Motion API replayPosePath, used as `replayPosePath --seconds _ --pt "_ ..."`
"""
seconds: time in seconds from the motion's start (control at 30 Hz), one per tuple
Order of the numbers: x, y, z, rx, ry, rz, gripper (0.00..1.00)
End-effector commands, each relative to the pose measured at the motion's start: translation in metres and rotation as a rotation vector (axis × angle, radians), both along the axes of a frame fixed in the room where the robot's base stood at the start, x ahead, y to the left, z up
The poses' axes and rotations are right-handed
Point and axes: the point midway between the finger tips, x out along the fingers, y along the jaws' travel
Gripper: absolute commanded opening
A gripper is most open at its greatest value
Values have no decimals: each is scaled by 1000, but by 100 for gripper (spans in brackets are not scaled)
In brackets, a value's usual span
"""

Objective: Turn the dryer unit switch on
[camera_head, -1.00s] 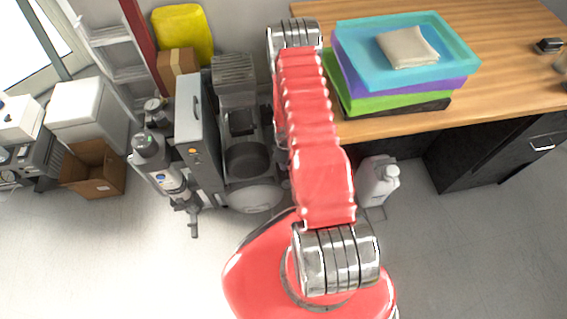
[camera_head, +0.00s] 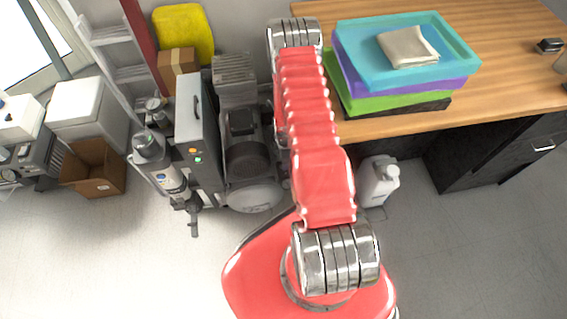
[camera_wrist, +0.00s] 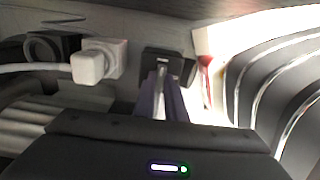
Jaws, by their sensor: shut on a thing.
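A grey upright cabinet (camera_head: 197,130) with a handle stands left of the compressor in the head view; I take it for the dryer unit. An orange lamp and a green lamp (camera_head: 197,159) show on its front. In the wrist view, my gripper (camera_wrist: 161,92) points at a small black block (camera_wrist: 163,62) on the wall side. Its fingers are close together and reach the block's lower edge. They appear shut on it, though the contact is partly hidden. In the head view my gripper is hidden behind my red arm. I cannot make out a switch lever.
A white plug (camera_wrist: 97,62) and a black fitting (camera_wrist: 50,46) sit left of the block. The compressor (camera_head: 245,150) stands between the cabinet and my arm. A white jug (camera_head: 378,181) stands below the wooden desk (camera_head: 510,60), which carries stacked trays (camera_head: 400,75). The front floor is clear.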

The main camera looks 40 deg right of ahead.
Motion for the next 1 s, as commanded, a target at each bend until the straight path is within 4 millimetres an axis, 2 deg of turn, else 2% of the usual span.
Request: replayPosePath --seconds 0.23,0.27,0.53,0.83,1.0 --pt "4 -4 1 -6 -10 0 0" --pt "4 -4 1 -6 -10 0 12" --pt "2 -3 0 -4 -6 -1 30" --pt "1 -2 2 -2 -4 -1 30" --pt "2 -2 11 -2 -5 -2 30"
